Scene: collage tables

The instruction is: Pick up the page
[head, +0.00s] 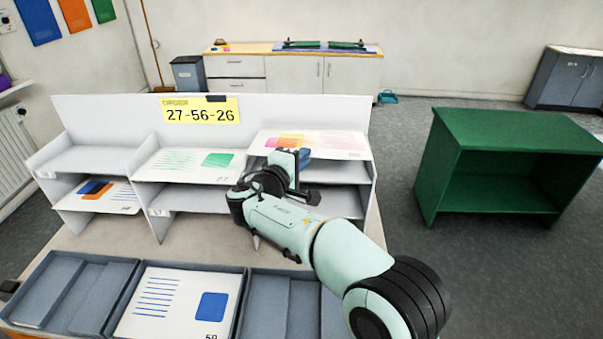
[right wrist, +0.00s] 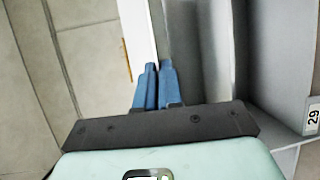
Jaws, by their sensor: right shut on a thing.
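A white page (head: 338,143) with pink, orange and yellow blocks and pink lines lies over the top right compartment of the white sorting rack. My right gripper (head: 304,157) is at its front edge, with blue fingers shut on it. In the right wrist view the page (right wrist: 137,25) shows as a narrow white strip running to the fingertips (right wrist: 157,66). The fingers and arm hide part of its front edge. My left gripper is not in view.
The rack (head: 85,107) also holds a green-marked page (head: 180,165) and a blue-orange page (head: 120,197). A yellow order sign (head: 200,109) is on its back. Grey trays (head: 60,290) stand in front, one with a blue-marked page (head: 160,300). A green shelf (head: 510,130) stands right.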

